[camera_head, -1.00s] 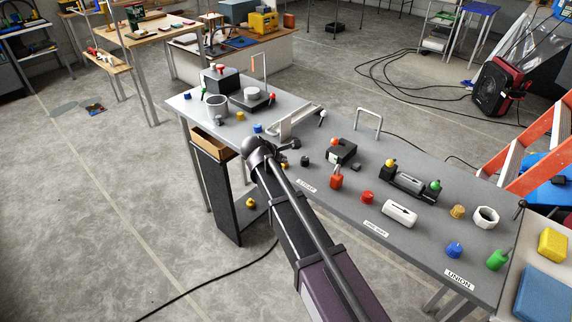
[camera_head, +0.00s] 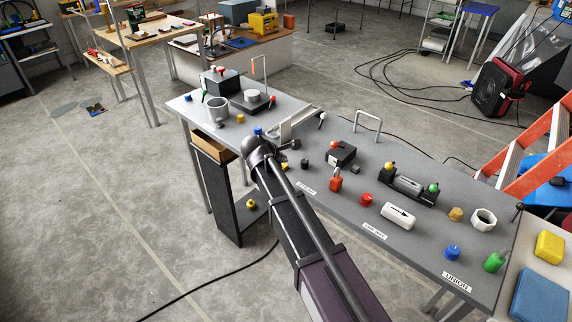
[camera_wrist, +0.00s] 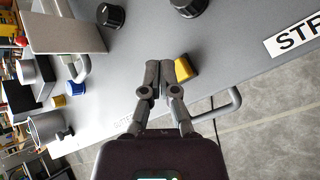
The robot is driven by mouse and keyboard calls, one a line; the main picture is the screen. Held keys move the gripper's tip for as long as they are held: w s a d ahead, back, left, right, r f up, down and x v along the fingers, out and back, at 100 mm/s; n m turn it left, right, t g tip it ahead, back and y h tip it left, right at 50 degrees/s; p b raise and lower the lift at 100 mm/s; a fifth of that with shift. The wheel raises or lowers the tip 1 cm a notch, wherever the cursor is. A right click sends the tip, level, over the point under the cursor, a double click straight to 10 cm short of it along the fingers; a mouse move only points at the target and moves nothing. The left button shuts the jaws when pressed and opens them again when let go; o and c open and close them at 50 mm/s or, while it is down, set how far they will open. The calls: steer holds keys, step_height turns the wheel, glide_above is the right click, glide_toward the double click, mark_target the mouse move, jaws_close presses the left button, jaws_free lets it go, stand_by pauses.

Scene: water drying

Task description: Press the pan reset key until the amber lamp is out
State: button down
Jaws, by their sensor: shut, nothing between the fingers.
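My gripper (camera_wrist: 165,70) is shut and empty, low over the grey bench. Its fingertips are together beside a small yellow wedge-shaped piece (camera_wrist: 187,69), just to their right in the wrist view. I cannot tell whether they touch it. In the head view the same yellow piece (camera_head: 284,165) shows partly behind my wrist, which hides the fingers. A dark device with a round pale pan (camera_head: 252,95) stands at the far left of the bench. I cannot make out which part is the reset key, or whether any amber lamp is lit.
Two black knobs (camera_wrist: 110,15) and a pale upright plate (camera_wrist: 66,27) stand beyond the fingers. A grey pot (camera_head: 216,109) and a blue knob (camera_head: 258,131) are leftward. A metal handle (camera_wrist: 232,100) sticks out at the bench's front edge. Several parts fill the bench's right half.

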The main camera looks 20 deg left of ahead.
mark_target(283, 165)
steer(key=shift+r, duration=0.1)
stand_by(0.3)
steer(key=shift+r+p, duration=2.5)
steer(key=shift+p, duration=0.05)
steer(key=shift+f, duration=0.1)
